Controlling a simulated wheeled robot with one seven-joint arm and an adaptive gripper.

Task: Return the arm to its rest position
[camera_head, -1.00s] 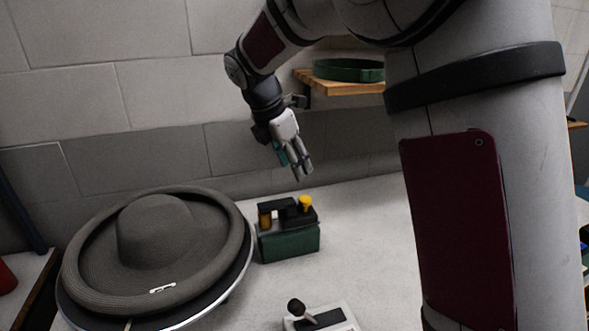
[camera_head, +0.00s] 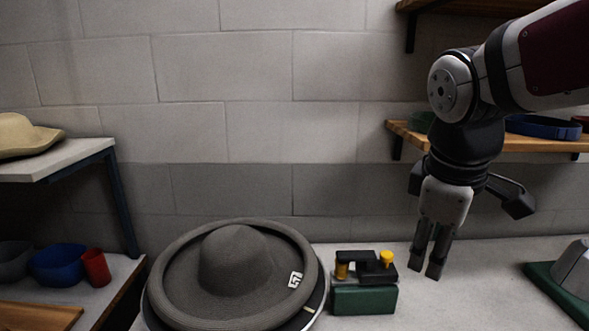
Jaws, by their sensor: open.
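My gripper (camera_head: 434,274) hangs fingers down over the right part of the pale worktop (camera_head: 470,304). It is open, and I see nothing between its fingers. It is to the right of a green box (camera_head: 364,300) with black and yellow parts on top, and looks apart from it. My arm comes in from the upper right and bends down at a round grey joint. A grey wide-brimmed hat (camera_head: 236,258) lies on a round plate at the left of the worktop, away from my gripper.
A wooden shelf (camera_head: 548,143) with a blue ring-shaped item (camera_head: 543,127) is on the wall behind my arm. At left, a side table (camera_head: 60,160) bears a tan hat (camera_head: 22,136); bowls and a red cup (camera_head: 96,267) sit lower. A green-based grey object (camera_head: 572,275) stands at right.

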